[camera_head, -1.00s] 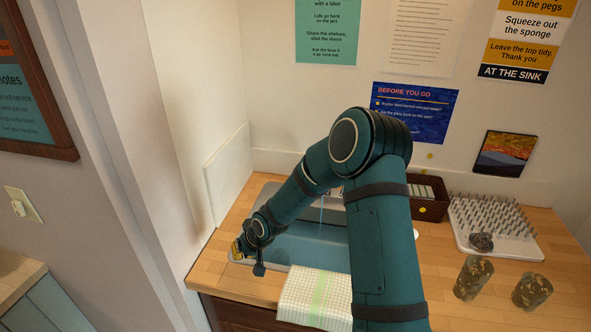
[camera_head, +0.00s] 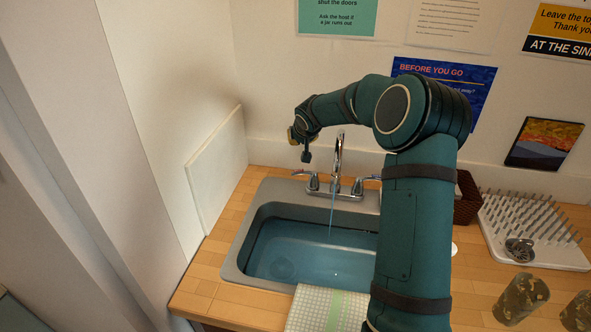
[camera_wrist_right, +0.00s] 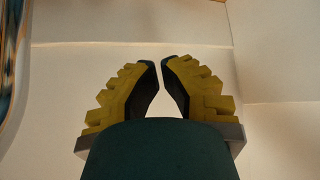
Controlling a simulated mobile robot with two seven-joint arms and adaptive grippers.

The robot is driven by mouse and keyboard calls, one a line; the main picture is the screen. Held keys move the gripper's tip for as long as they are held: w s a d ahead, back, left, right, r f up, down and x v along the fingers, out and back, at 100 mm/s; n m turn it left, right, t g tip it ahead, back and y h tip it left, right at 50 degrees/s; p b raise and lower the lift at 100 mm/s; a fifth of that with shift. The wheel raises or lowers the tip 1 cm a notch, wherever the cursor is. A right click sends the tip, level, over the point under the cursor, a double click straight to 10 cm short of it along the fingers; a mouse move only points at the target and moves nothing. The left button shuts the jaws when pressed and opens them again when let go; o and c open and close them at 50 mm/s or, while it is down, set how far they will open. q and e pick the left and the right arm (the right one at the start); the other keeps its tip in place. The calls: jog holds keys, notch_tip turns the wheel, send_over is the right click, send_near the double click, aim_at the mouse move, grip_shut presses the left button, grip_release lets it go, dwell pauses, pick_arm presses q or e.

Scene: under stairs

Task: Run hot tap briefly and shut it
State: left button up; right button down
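The chrome tap (camera_head: 338,150) stands at the back of the sink, and a thin stream of water (camera_head: 331,220) falls from it. It has a left lever handle (camera_head: 310,180) and a right lever handle (camera_head: 362,184); no hot or cold marking can be read. The sink basin (camera_head: 250,235) holds bluish water. My right gripper (camera_head: 293,136) is above and a little left of the left handle, apart from it. In the wrist view my right gripper (camera_wrist_right: 161,62) has its yellow-padded fingertips almost together, with nothing between them. My left gripper is out of view.
A checked cloth (camera_head: 312,312) hangs at the sink's front edge. A white pegged drying rack (camera_head: 530,225), a dark basket (camera_head: 467,200) and patterned cups (camera_head: 520,298) are on the right. A white panel (camera_head: 215,170) stands left of the sink.

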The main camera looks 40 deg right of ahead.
jog(key=f+b, duration=0.1)
jog(key=f, duration=0.1)
jog(key=f+b, duration=0.1)
jog(key=shift+s+a+f+b, duration=0.1)
jog(key=shift+s+a+b, duration=0.2)
jog(key=shift+s, duration=0.1)
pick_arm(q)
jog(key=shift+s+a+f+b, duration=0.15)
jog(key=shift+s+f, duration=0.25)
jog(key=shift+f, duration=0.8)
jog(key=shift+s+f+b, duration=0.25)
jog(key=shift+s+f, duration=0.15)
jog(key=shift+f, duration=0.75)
pick_arm(e)
notch_tip(320, 180, down, 8)
jog(key=w+d, duration=0.1)
jog(key=w, duration=0.1)
jog(key=shift+d+r, duration=0.15)
jog(key=shift+r, duration=0.1)
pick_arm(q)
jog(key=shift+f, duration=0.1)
